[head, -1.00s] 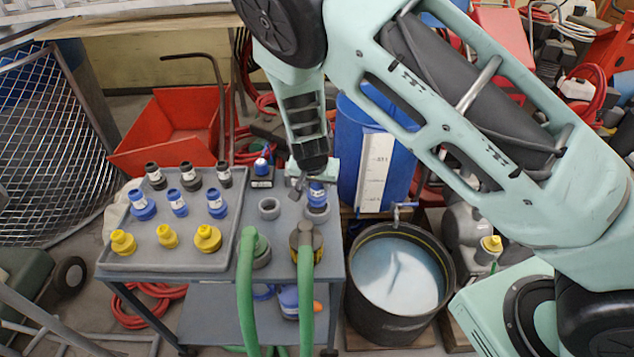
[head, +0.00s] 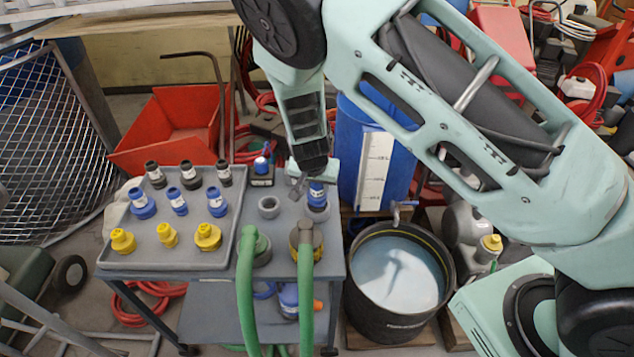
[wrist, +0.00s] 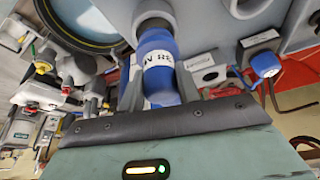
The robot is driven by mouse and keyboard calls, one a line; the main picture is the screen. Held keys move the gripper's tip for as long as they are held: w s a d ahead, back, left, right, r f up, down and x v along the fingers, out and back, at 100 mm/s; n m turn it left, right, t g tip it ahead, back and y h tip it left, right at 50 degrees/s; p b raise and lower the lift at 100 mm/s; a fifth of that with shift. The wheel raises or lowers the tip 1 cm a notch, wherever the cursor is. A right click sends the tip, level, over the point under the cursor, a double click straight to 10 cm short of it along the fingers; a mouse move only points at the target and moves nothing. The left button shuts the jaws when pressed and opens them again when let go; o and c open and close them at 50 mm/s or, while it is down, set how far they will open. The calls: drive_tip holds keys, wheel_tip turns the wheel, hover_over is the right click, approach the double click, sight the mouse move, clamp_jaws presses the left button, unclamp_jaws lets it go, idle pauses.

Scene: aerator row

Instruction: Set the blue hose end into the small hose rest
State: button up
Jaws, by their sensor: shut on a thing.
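The blue hose end (head: 317,193), with a white printed band, stands over or in a round grey rest (head: 317,212) at the cart's right back edge. In the wrist view the blue hose end (wrist: 160,70) points at the grey ring (wrist: 154,16); I cannot tell how deep it sits. My gripper (head: 309,188) is shut on the blue hose end, and its fingers are partly hidden by my arm. A second, empty grey ring (head: 269,207) stands just left. I cannot tell for sure which ring is the small hose rest.
A grey tray (head: 177,262) with black, blue and yellow fittings lies on the left of the cart. Two green hoses (head: 245,290) rise at the front. A small block with a blue knob (head: 261,165) stands behind. A dark tub of liquid (head: 397,275) is at right.

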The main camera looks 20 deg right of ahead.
sight(317, 193)
drive_tip(key=shift+f+b, duration=1.1)
drive_tip(key=shift+f, duration=0.75)
drive_tip(key=o, duration=1.2)
drive_tip(key=shift+c, duration=0.2)
drive_tip(key=v, duration=1.7)
drive_tip(key=s+r+n+g+y, duration=0.1)
drive_tip(key=s+r+n, duration=0.2)
drive_tip(key=s, duration=0.6)
drive_tip(key=s+a+r+n+g+y, duration=0.1)
drive_tip(key=s+r+n, duration=0.2)
drive_tip(key=s+n, duration=0.3)
drive_tip(key=s+a+r+n+g+y, duration=0.1)
drive_tip(key=s+r+n, duration=0.2)
drive_tip(key=s, duration=1)
drive_tip(key=shift+a+n+g, duration=0.25)
drive_tip(key=shift+n+g, duration=0.15)
drive_tip(key=shift+n, duration=0.7)
drive_tip(key=shift+w+r, duration=0.1)
